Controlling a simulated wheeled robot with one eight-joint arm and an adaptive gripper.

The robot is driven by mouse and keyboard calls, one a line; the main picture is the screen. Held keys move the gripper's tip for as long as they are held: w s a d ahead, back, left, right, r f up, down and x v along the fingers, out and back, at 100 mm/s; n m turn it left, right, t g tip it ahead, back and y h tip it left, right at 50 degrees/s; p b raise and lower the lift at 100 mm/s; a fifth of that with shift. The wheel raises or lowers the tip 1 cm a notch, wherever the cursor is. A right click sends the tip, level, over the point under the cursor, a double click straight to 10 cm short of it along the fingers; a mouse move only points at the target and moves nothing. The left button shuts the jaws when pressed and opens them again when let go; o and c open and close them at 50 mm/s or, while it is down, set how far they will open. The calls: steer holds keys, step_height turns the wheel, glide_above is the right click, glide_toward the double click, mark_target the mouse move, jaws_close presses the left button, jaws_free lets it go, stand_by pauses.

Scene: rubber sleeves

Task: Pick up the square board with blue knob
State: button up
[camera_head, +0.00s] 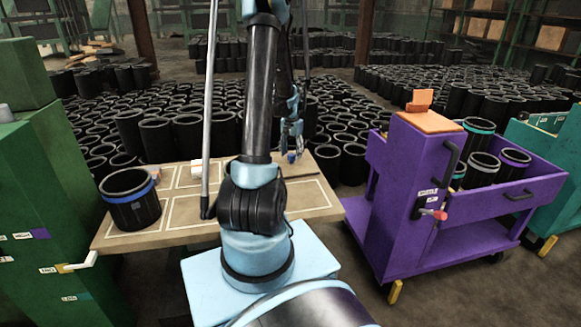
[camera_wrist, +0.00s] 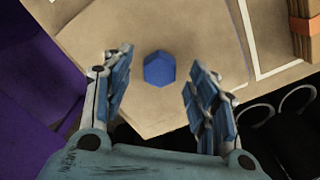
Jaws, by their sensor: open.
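The blue knob (camera_wrist: 159,69) sits on a tan square board (camera_wrist: 185,30) in the wrist view. My gripper (camera_wrist: 158,80) is open, with one finger on each side of the knob and apart from it in the picture. I cannot tell how far above the board the fingertips are. In the head view my gripper (camera_head: 291,128) hangs over the back right part of the table, with the blue knob (camera_head: 292,157) just below it. My arm hides much of the table's middle, and the board's outline is hard to make out there.
The tan table (camera_head: 185,232) has white outlined areas. A black sleeve with a blue band (camera_head: 131,205) stands at its left. A purple cart (camera_head: 400,190) stands close on the right, and a green cabinet (camera_head: 60,190) on the left. Many black sleeves (camera_head: 190,135) crowd behind the table.

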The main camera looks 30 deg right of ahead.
steer(key=shift+f, duration=1.25)
jaws_close()
steer(key=shift+r, duration=0.1)
